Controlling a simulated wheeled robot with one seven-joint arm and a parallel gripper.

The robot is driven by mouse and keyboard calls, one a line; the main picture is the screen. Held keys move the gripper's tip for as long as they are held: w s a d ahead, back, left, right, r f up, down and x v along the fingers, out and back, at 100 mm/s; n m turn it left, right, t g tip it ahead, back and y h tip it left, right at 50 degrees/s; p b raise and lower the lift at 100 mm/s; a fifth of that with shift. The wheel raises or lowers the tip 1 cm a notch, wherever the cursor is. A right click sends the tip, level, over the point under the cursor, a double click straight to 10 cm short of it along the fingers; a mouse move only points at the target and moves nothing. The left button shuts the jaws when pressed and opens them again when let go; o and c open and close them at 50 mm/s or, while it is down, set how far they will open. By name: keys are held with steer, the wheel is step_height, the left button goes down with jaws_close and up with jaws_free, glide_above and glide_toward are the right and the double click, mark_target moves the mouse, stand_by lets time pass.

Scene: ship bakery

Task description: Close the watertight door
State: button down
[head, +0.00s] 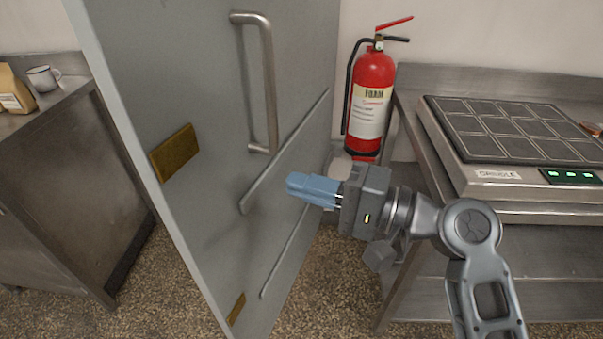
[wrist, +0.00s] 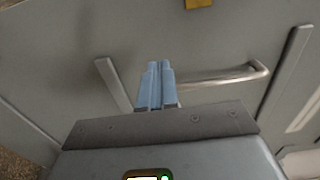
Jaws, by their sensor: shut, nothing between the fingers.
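The watertight door (head: 205,100) is a grey metal panel standing open at an angle, filling the left middle of the head view. It carries a tall bar handle (head: 269,85), raised ribs and brass-coloured plates (head: 174,153) along its near edge. In the wrist view the door (wrist: 75,35) fills most of the picture, with the handle (wrist: 225,75) just beyond the fingers. My gripper (head: 291,187) has blue fingers, shut and empty, pointing left at the door below the handle. It also shows in the wrist view (wrist: 158,66). I cannot tell whether the fingertips touch the door.
A red foam extinguisher (head: 371,95) stands behind my gripper by the wall. A griddle (head: 520,140) sits on a steel bench at right. A steel counter (head: 75,180) with a mug (head: 43,78) and bag (head: 14,90) stands left. Speckled floor (head: 335,275) shows below.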

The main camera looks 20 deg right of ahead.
mark_target(220, 163)
steer(key=p+x, duration=0.2)
steer(key=x, duration=0.9)
steer(key=shift+w+a, duration=0.1)
steer(key=shift+a, duration=0.05)
